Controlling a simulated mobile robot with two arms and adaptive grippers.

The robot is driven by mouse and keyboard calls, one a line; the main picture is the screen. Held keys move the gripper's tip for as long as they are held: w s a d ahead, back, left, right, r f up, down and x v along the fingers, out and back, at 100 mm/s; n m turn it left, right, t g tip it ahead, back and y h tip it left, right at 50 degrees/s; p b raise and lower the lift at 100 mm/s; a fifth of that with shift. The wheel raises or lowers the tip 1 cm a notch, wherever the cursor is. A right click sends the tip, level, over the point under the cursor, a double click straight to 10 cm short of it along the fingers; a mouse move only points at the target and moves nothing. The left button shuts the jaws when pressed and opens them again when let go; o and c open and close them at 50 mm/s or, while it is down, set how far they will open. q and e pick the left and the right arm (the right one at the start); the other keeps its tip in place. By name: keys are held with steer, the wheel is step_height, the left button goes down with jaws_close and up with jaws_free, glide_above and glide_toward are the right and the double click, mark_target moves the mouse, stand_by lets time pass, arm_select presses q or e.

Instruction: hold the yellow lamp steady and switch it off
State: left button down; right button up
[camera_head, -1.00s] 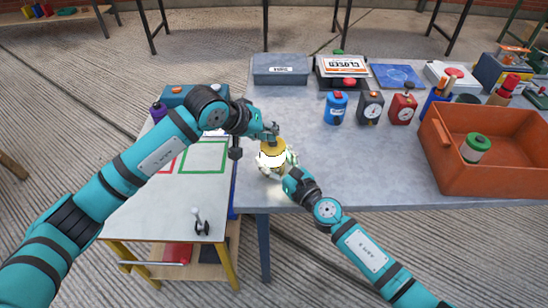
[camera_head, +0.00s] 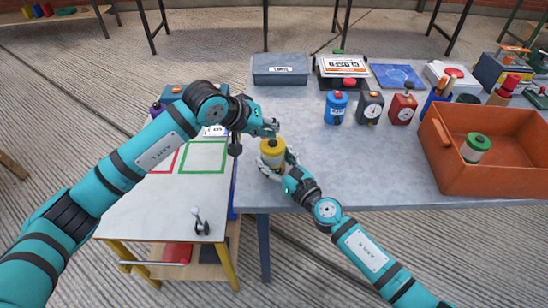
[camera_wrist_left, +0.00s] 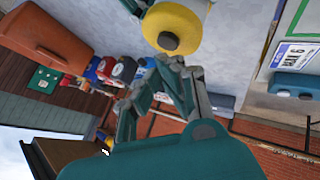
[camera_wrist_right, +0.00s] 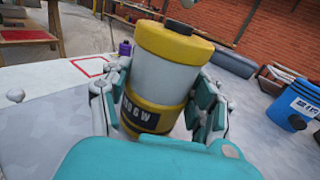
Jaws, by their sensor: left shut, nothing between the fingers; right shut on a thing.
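The yellow lamp (camera_head: 272,147) stands upright near the front left of the grey table and is unlit. In the right wrist view the lamp (camera_wrist_right: 165,75) shows a yellow cap with a dark button (camera_wrist_right: 179,27), a pale middle and a yellow base with a black label. My right gripper (camera_head: 281,166) is shut around the lamp's body, one finger on each side. My left gripper (camera_head: 273,127) is shut and empty, just above and behind the lamp's cap. In the left wrist view the cap (camera_wrist_left: 176,22) lies beyond the fingertips, apart from them.
Blue, black and red devices (camera_head: 370,107) stand behind and right of the lamp. An orange crate (camera_head: 500,170) holding a green-topped canister (camera_head: 476,148) stands at right. A low white table (camera_head: 150,215) is at left. The grey table's middle is clear.

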mark_target(271, 140)
arm_select(q)
steer(key=shift+r, duration=2.9)
arm_select(e)
steer(key=o, duration=1.6)
steer(key=shift+c, duration=0.2)
steer(key=shift+d, duration=0.1)
steer(key=v, duration=1.2)
